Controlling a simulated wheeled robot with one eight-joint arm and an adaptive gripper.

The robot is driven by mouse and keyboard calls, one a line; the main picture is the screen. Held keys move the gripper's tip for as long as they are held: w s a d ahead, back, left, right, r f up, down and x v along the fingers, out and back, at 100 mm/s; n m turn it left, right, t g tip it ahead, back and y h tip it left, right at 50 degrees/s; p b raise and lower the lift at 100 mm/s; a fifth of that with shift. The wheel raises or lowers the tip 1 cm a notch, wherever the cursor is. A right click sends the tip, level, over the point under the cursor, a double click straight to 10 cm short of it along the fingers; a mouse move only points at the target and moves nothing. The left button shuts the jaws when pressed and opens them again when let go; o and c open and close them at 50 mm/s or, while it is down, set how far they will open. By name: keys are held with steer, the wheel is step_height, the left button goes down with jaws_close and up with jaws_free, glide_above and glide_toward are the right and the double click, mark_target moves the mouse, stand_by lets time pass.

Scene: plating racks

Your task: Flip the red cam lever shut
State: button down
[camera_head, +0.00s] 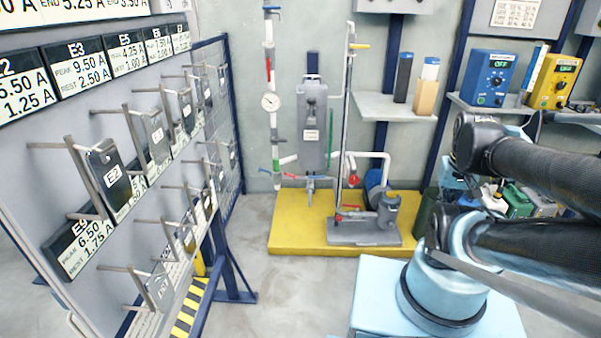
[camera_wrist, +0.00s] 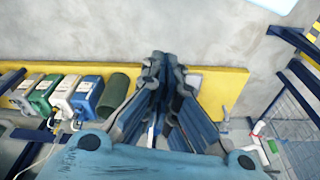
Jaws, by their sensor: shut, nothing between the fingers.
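Small red parts show on the pump rig in the head view: a red handle (camera_head: 339,217) low beside the grey pump (camera_head: 388,212), and a red part (camera_head: 353,180) on the upright pipe. Which one is the cam lever, and its position, I cannot tell at this size. My gripper (camera_wrist: 163,60) is shut and empty in the wrist view, its fingers over the yellow platform (camera_wrist: 228,88). It touches no lever that I can see. In the head view my arm fills the right side, and I cannot make out the fingertips.
A rack panel (camera_head: 88,75) with hanging tags on pegs stands at the left. Coloured jerrycans (camera_wrist: 87,95) and a dark green bin (camera_wrist: 120,92) stand beside the fingers. The floor (camera_head: 290,285) before the platform is clear.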

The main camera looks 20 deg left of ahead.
steer(key=w+a+r+n+y, duration=0.1)
steer(key=w+a+r+y, duration=0.15)
steer(key=w+a, duration=0.85)
steer(key=w+a+r+y, duration=0.1)
steer(key=w+a+r, duration=0.45)
steer(key=w, duration=0.85)
steer(key=w+a+f+y, duration=0.1)
steer(key=w+a+f, duration=0.4)
steer(key=a, duration=0.4)
steer(key=w+a+f+g+y, duration=0.1)
steer(key=w+a+f, duration=0.4)
steer(key=a+f, duration=0.3)
steer(key=w+a+f+y, duration=0.1)
steer(key=w+a+f, duration=0.5)
steer(key=a, duration=0.5)
steer(key=shift+f+n, duration=0.15)
steer(key=shift+n, duration=0.25)
steer(key=shift+a+y, duration=0.1)
steer(key=shift+y, duration=0.15)
steer(key=s+x, duration=0.1)
steer(key=x, duration=1.3)
steer(key=shift+w, duration=0.2)
